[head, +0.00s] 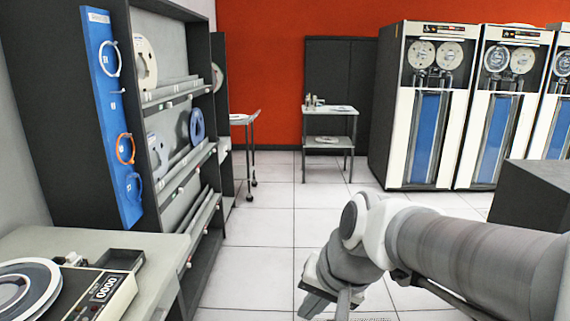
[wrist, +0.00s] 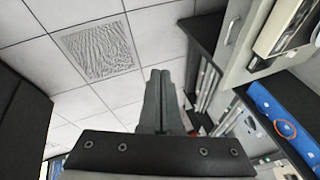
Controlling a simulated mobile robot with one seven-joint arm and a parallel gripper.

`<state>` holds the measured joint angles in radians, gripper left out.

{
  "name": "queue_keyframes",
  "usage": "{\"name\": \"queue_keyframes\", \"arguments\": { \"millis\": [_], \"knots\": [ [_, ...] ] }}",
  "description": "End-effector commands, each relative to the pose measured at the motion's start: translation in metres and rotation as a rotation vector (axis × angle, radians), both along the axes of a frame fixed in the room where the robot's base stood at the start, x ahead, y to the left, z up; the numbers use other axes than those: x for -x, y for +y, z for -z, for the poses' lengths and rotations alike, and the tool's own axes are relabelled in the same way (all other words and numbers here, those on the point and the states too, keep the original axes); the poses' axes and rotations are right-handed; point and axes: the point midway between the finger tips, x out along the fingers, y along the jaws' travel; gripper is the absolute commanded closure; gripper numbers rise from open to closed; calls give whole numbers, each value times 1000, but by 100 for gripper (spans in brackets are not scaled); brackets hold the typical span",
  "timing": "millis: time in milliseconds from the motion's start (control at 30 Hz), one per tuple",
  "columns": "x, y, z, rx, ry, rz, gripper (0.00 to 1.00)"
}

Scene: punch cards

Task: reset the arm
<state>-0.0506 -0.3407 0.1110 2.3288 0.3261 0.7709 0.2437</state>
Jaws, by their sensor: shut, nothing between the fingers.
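My gripper shows in the wrist view (wrist: 160,76) with its two dark fingers together, shut and empty. The fingers are mostly cut off there by the bottom edge. Nothing is held, and nothing touches the fingers in the wrist view.
A counter (head: 160,246) with a counter device (head: 104,291) stands at the lower left. Behind it is a tape-reel shelf (head: 184,160) with a blue panel (head: 112,120). Tape cabinets (head: 392,110) stand right. A small table (head: 330,110) stands at the back. The middle floor is clear.

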Motion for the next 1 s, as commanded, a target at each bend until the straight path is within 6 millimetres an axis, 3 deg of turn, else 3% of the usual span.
{"name": "queue_keyframes", "arguments": {
  "millis": [200, 467, 500, 800, 1000],
  "knots": [
    [45, -57, -17, 190, -105, -103, 100],
    [89, -105, -26, 370, -164, -187, 100],
    [87, -103, -44, 365, -160, -187, 100],
    [86, -102, -111, 360, -158, -186, 100],
    [86, -101, -142, 359, -157, -186, 100]
  ]
}}
